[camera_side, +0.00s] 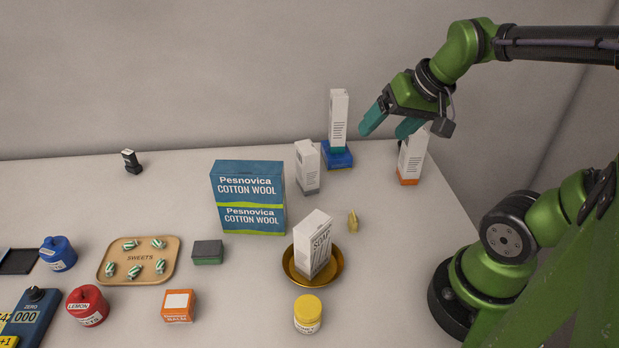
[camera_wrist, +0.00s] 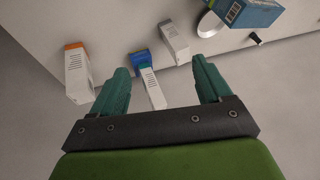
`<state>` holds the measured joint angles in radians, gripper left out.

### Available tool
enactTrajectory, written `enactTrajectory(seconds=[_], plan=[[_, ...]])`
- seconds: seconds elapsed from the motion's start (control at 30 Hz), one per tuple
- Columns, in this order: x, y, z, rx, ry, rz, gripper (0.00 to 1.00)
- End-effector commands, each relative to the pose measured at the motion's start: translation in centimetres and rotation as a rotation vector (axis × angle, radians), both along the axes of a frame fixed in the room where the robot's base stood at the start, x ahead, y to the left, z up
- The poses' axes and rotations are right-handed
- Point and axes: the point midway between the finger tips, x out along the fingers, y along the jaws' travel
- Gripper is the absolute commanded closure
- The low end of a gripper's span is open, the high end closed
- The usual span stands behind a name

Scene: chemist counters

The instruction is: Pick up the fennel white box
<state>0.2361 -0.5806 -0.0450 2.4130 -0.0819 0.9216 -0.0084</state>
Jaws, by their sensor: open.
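Several tall white boxes stand on the counter, and I cannot read "fennel" on any of them. One white box with a teal foot (camera_side: 338,115) stands on a blue box (camera_side: 338,158) at the back; it shows between my fingers in the wrist view (camera_wrist: 153,92). A white box with a grey foot (camera_side: 307,165) stands to its left, also in the wrist view (camera_wrist: 173,44). A white box with an orange foot (camera_side: 411,157) stands at the back right, also in the wrist view (camera_wrist: 78,80). My gripper (camera_side: 390,123) is open and empty, above the counter at the back right.
A white soap box (camera_side: 313,246) leans in a gold dish (camera_side: 334,274). A large blue cotton wool pack (camera_side: 249,196) stands left of it. The back left is mostly clear.

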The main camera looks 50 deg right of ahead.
Motion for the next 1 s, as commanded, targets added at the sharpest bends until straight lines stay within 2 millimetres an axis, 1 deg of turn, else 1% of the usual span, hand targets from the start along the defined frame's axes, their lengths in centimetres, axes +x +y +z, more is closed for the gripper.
enactTrajectory(seconds=[0.03, 0.07, 0.1, 0.2, 0.23, 0.3, 0.37, 0.47, 0.8, 0.9, 1.0], plan=[[0.2, -3.5, -0.2, -0.020, 0.044, -0.086, 0.22], [0.2, -5.5, -0.3, -0.036, 0.068, -0.127, 0.22], [-0.1, -8.0, -0.3, -0.055, 0.103, -0.177, 0.22], [-1.3, -13.4, -0.3, -0.109, 0.181, -0.271, 0.22], [-1.6, -14.6, -0.2, -0.124, 0.199, -0.287, 0.22], [-2.1, -16.3, 0.1, -0.159, 0.230, -0.301, 0.22], [-2.1, -16.7, 0.3, -0.179, 0.237, -0.292, 0.22], [-1.9, -17.0, -0.9, -0.183, 0.246, -0.283, 0.22], [-0.1, -18.9, -7.7, -0.180, 0.247, -0.281, 0.22], [0.4, -19.4, -9.1, -0.182, 0.244, -0.283, 0.22], [0.6, -19.6, -9.9, -0.182, 0.241, -0.284, 0.22]])
